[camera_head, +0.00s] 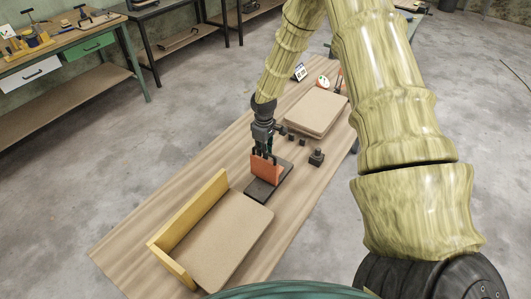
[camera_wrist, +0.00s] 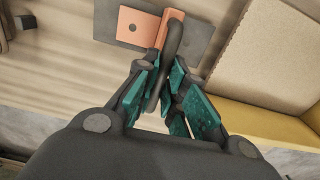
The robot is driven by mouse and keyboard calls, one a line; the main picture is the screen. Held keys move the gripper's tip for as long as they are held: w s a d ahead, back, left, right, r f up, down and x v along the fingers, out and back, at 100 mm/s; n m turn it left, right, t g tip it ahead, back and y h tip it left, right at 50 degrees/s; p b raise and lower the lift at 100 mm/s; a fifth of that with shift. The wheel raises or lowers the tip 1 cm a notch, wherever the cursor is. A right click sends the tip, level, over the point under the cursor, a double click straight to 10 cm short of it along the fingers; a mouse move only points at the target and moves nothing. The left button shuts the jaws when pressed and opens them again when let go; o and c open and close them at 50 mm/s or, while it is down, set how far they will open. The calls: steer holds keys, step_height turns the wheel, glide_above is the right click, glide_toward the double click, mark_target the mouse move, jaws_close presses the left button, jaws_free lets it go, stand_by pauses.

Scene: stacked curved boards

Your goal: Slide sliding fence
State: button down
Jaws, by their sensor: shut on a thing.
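The sliding fence looks to be the orange upright plate (camera_head: 266,168) on a flat dark base (camera_head: 281,181), in the middle of the wooden table. In the wrist view the orange piece (camera_wrist: 137,27) shows a small hole, and a dark curved handle (camera_wrist: 172,45) rises from it. My gripper (camera_head: 267,151) is right above the orange piece. In the wrist view its teal-padded fingers (camera_wrist: 170,84) are shut around the handle. The fingers hide part of the handle.
A curved tan board (camera_head: 225,243) lies against a yellow L-shaped guide (camera_head: 192,215) at the near left of the table. Stacked tan boards (camera_head: 315,111) lie at the far end. The left table edge strip is clear.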

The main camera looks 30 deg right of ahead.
steer(key=s+a, duration=0.4)
steer(key=a, duration=0.6)
steer(key=shift+s+a+p, duration=0.2)
steer(key=shift+a+p, duration=0.1)
steer(key=shift+p, duration=0.05)
steer(key=c, duration=1.5)
jaws_free()
step_height(320, 180, up, 7)
steer(key=p, duration=0.4)
steer(key=shift+p, duration=0.4)
stand_by(0.7)
